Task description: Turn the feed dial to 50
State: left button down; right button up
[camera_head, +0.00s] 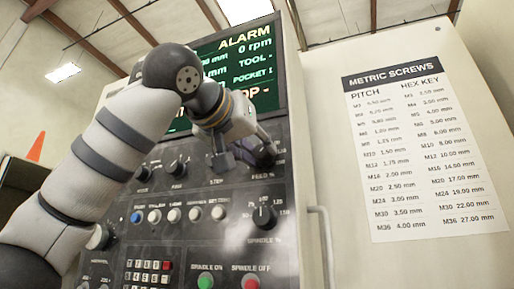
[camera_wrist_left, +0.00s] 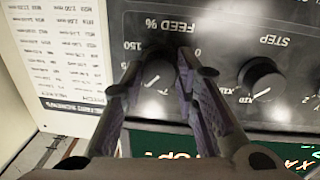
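The feed dial (camera_wrist_left: 158,68) is a dark round knob under an upside-down "FEED %" label in the left wrist view. A pale mark shows on or beside it, but the value it points to is not readable. My left gripper (camera_wrist_left: 162,58) has its fingers apart, one on each side of the dial, with the tips close to the panel. Whether they touch the knob is unclear. In the head view my left gripper (camera_head: 243,155) covers the feed dial, just above its "FEED %" label. My right gripper is in neither view.
The step dial (camera_wrist_left: 262,80) is beside the feed dial. In the head view the spindle dial (camera_head: 264,216) is below my gripper, above the green button (camera_head: 205,281) and red button (camera_head: 251,283). An alarm screen (camera_head: 262,70) is above. A door handle (camera_head: 325,240) stands out at right.

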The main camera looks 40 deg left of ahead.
pick_arm(q)
jog(key=shift+n, duration=0.3)
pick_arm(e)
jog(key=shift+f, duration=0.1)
pick_arm(q)
jog(key=n, duration=0.2)
jog(key=shift+f+n+b, duration=0.1)
jog(key=shift+n+b, duration=0.3)
jog(key=n+b, duration=0.1)
jog(key=n, duration=0.3)
jog(key=shift+n, duration=0.3)
jog(key=n, duration=0.4)
jog(key=shift+n+y+b, duration=0.3)
jog(key=shift+n+b, duration=0.1)
jog(key=shift+n+t, duration=0.3)
jog(key=shift+n, duration=1.3)
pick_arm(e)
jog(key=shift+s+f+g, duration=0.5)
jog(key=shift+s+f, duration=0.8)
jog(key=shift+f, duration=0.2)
pick_arm(q)
jog(key=shift+n, duration=0.3)
jog(key=c, duration=1.2)
grip_release()
jog(key=shift+c, duration=0.2)
